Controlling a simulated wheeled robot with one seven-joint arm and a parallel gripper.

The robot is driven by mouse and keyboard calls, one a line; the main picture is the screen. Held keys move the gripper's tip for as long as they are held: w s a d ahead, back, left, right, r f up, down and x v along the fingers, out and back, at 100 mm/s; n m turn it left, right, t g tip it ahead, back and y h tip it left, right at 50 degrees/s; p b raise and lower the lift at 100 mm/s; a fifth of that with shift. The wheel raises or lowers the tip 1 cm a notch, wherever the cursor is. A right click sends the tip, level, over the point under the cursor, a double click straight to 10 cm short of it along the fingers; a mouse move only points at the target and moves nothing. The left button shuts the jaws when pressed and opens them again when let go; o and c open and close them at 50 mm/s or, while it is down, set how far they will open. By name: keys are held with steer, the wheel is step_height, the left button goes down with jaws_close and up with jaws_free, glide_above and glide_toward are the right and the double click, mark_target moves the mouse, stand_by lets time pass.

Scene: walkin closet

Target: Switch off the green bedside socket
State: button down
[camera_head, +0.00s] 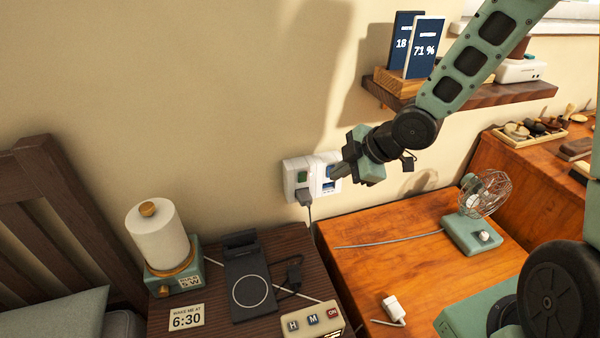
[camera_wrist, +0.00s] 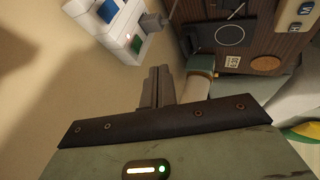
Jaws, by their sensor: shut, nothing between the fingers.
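The green bedside socket (camera_head: 290,184) is a white wall unit with a green switch (camera_head: 301,177) and a dark plug (camera_head: 304,197) in its lower part. Beside it on the right is a like socket with a blue switch (camera_head: 328,172). My gripper (camera_head: 337,173) is shut and empty, its tips over the right part of the blue-switch socket in the head view. In the wrist view the green switch (camera_wrist: 135,44) and blue switch (camera_wrist: 108,11) show at the top, and my shut fingers (camera_wrist: 158,72) appear apart from them. Whether the green switch is on is unclear.
Below stands a dark nightstand (camera_head: 215,310) with a lamp (camera_head: 158,235), a phone stand (camera_head: 247,280) and a button clock (camera_head: 312,318). A wooden desk (camera_head: 400,265) holds a fan (camera_head: 478,210). A shelf (camera_head: 480,95) with displays is above right. The wall left of the sockets is bare.

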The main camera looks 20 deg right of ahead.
mark_target(300, 173)
steer(key=w+a+f, duration=0.1)
steer(key=w+f, duration=0.1)
steer(key=w, duration=0.1)
steer(key=w+a+f, duration=0.1)
steer(key=w+f, duration=0.2)
steer(key=w+a+f, duration=0.2)
steer(key=shift+w+f+b, duration=0.15)
steer(key=shift+w+b, duration=0.2)
steer(key=shift+w, duration=0.05)
steer(key=shift+w, duration=0.35)
steer(key=shift+r, duration=0.25)
steer(key=shift+r+p, duration=0.75)
steer(key=shift+p, duration=0.05)
